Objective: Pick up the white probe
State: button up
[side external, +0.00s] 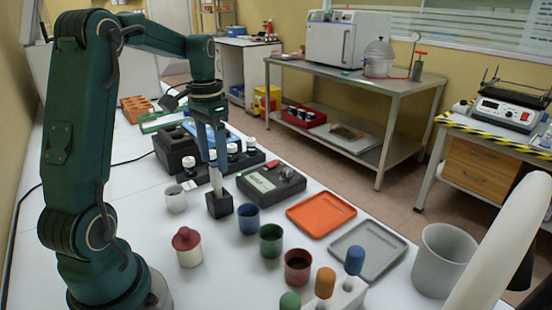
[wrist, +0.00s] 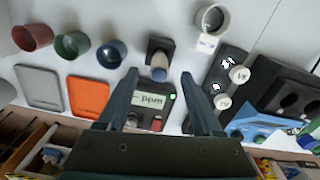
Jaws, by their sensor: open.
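The white probe (side external: 215,181) stands upright in a small black holder (side external: 219,206) beside the dark meter (side external: 270,184). In the wrist view the probe's rounded, pale top (wrist: 159,66) shows from above, in the holder (wrist: 155,44). My gripper (side external: 217,152) points down over the holder. Its two fingers are apart, and in the wrist view the probe top lies between the fingertips (wrist: 160,74), with gaps on both sides. The fingers hide part of the probe in the side view. No grip on it shows.
Blue (side external: 249,218), green (side external: 271,240) and red (side external: 298,266) cups stand to the right of the holder. A white cup (side external: 175,198) stands to its left. Orange (side external: 321,213) and grey (side external: 368,251) trays lie farther right. A black rack with white-capped bottles (side external: 233,161) stands behind.

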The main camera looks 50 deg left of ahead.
aim_at(214, 166)
jog(key=shift+f, duration=2.35)
grip_shut()
